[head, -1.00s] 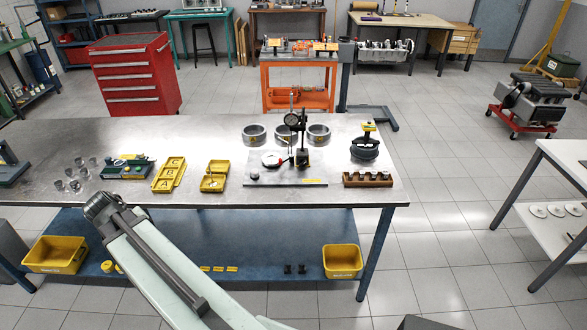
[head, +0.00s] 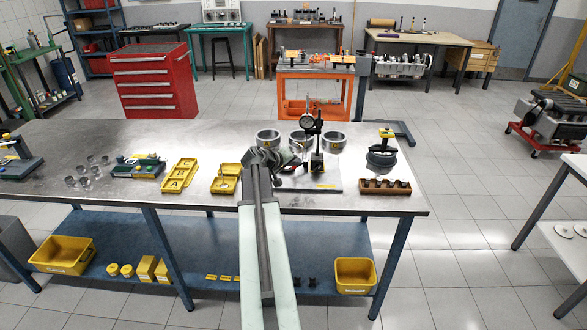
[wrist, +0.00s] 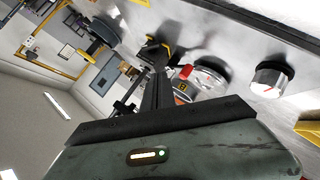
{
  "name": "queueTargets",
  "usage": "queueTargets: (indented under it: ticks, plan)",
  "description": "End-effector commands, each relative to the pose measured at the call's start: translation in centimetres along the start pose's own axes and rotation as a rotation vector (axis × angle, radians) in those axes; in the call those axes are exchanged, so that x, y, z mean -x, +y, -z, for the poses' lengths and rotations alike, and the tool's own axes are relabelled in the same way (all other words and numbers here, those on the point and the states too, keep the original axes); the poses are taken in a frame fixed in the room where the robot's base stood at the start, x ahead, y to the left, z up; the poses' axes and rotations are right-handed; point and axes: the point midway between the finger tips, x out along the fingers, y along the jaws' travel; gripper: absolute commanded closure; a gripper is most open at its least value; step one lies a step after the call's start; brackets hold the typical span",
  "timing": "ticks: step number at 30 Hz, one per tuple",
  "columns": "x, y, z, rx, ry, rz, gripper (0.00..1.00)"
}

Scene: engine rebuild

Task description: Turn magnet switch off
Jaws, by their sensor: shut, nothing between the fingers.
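The dial gauge stand (head: 316,155) rises upright from the grey plate (head: 331,186) on the workbench, with a round dial at its upper left. Its dark magnetic base (head: 317,167) sits at the foot of the post; the switch itself is too small to make out. My gripper (head: 264,157) is shut and empty, left of the stand and apart from it in the picture. It covers the left part of the plate. In the wrist view my gripper (wrist: 156,90) points toward the bench, with a white-faced dial (wrist: 210,78) and a red part (wrist: 185,72) to its right.
Metal rings (head: 333,140) stand behind the plate. A wooden rack (head: 385,187) and a black ring-shaped item (head: 382,159) are to the right. Yellow trays (head: 180,175) lie to the left. Bare bench top (head: 210,139) shows behind the trays.

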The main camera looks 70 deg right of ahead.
Motion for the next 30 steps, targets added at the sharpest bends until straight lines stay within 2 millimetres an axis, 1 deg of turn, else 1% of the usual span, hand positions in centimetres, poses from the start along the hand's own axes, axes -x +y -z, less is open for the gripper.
queueTargets:
  ticks: [1,3,7,9,12,15,26,28,30]
  plan:
    - [-1.7,-0.5,-0.1,-0.001,-0.001,0.0,1.0]
    - [-3.3,-0.5,-0.1,-0.002,-0.001,0.0,1.0]
    - [-5.9,-0.4,-0.1,-0.001,-0.001,0.0,1.0]
    - [-6.5,-0.5,-1.5,-0.001,-0.001,0.0,1.0]
    - [-7.3,-0.4,-2.4,-0.001,-0.001,0.001,1.0]
    - [-7.7,-0.3,-2.8,0.0,0.0,0.002,1.0]
    - [-7.8,-0.1,-2.8,0.0,0.001,0.002,1.0]
    - [-8.0,0.0,-3.0,0.003,-0.003,-0.005,1.0]
    - [-8.7,0.5,-3.7,0.015,-0.012,-0.029,1.0]
